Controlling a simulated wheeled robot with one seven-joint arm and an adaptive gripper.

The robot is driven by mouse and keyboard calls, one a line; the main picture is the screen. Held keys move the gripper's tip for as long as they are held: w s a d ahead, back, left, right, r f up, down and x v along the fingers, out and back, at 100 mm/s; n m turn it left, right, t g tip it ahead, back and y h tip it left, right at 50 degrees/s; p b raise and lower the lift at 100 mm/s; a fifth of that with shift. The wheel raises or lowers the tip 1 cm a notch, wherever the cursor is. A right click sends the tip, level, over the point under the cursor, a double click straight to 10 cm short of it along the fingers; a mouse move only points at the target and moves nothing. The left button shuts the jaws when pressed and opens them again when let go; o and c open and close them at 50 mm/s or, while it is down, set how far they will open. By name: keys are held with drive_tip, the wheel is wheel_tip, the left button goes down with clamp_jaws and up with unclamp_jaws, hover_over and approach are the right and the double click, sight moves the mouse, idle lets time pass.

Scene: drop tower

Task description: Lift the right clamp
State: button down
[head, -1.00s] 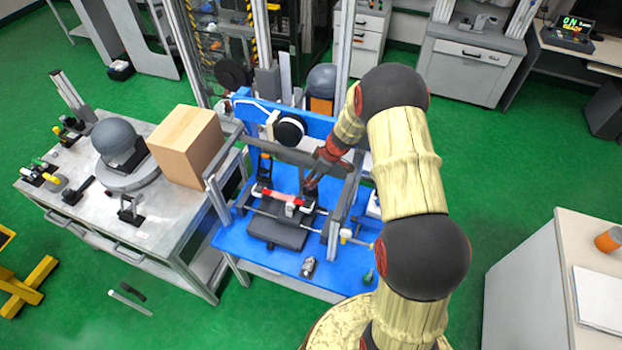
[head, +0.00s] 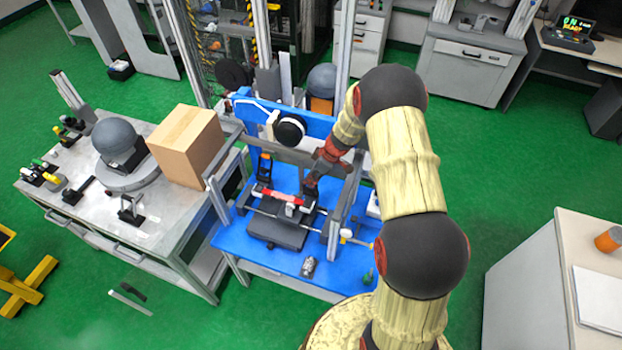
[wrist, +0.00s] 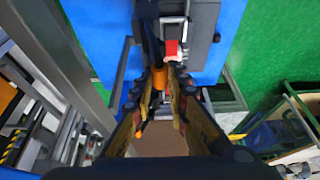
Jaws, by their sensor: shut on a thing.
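The right clamp (wrist: 160,98), with an orange part and a dark arm, sits between my fingers in the wrist view. My gripper (head: 310,186) is shut on it, over the right end of the dark fixture (head: 280,232). In the wrist view my gripper (wrist: 165,82) points toward the fixture. Most of this clamp is hidden by my fingers in the head view. The left clamp (head: 265,166) stands upright and black at the fixture's left end. A red and white bar (head: 278,197) lies across the fixture between the clamps.
Grey frame posts (head: 345,205) rise close to the right of my gripper, with a crossbar behind it. The blue table (head: 240,243) carries a small metal cylinder (head: 308,267) at the front. A cardboard box (head: 186,145) stands on the grey bench at left.

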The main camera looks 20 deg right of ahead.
idle(0.6)
drive_tip(key=shift+w+d+g, duration=0.3)
drive_tip(key=shift+w+d, duration=0.05)
drive_tip(key=shift+w, duration=0.1)
drive_tip(key=shift+w+d+g+y+b, duration=0.3)
drive_tip(key=shift+w+d+y+b, duration=0.2)
drive_tip(key=shift+w+d+b, duration=0.5)
drive_tip(key=shift+s+a, duration=0.1)
drive_tip(key=shift+s, duration=0.1)
drive_tip(key=c, duration=1.9)
unclamp_jaws()
drive_tip(key=shift+o, duration=0.8)
drive_tip(key=shift+r, duration=0.1)
